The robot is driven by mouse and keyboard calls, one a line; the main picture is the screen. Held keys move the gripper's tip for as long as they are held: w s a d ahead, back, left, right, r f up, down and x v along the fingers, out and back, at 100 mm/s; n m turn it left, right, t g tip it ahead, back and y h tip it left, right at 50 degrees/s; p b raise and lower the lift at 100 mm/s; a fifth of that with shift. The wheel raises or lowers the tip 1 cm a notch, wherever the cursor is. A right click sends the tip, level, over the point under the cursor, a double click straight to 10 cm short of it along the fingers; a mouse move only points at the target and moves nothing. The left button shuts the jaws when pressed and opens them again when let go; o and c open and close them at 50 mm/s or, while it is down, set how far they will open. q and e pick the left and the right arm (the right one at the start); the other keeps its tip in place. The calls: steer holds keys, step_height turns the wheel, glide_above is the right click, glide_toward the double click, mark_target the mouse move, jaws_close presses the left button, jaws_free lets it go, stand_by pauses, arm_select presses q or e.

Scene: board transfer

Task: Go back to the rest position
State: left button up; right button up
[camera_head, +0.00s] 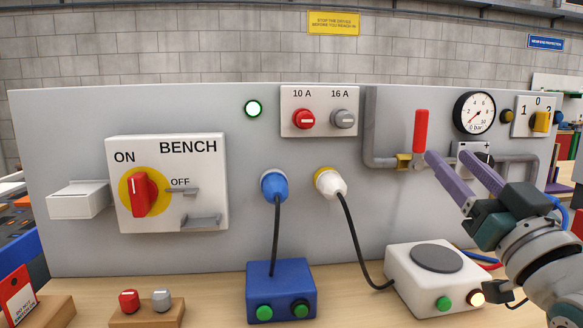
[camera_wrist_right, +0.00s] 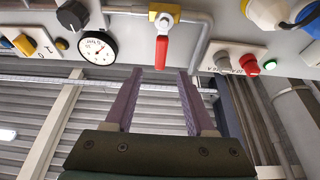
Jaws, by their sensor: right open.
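My right gripper (camera_head: 447,157) comes in from the right in the head view, its two purple fingers pointing at the board. It is open with nothing between its fingers. The red valve handle (camera_head: 421,131) stands upright on the pipe just left of the fingertips. In the right wrist view, my open fingers (camera_wrist_right: 160,72) show with the red handle (camera_wrist_right: 161,52) beyond the gap between the tips; I cannot tell the exact distance. My left gripper is in neither view.
The grey board (camera_head: 240,210) carries a rotary switch (camera_head: 145,194) pointing upright, a lit green lamp (camera_head: 253,109), a gauge (camera_head: 474,112) and blue and white plugs (camera_head: 274,185). A blue box (camera_head: 281,285) and a white box (camera_head: 420,275) stand on the bench below.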

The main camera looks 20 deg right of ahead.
steer(key=s+a+f+n+g+y+p, duration=0.2)
steer(key=s+a+f+g+y+p, duration=0.3)
steer(key=a+g+p, duration=0.5)
steer(key=s+a+r+n+g+p, duration=0.2)
steer(key=s+a+g+p, duration=0.2)
steer(key=s, duration=0.5)
steer(key=s+a+r+n+g+p, duration=0.15)
steer(key=s+a+g+p, duration=0.3)
steer(key=s, duration=0.55)
step_height(320, 180, up, 35)
steer(key=d+p, duration=0.1)
steer(key=p, duration=3.4)
steer(key=shift+w+y, duration=0.3)
steer(key=shift+w, duration=0.1)
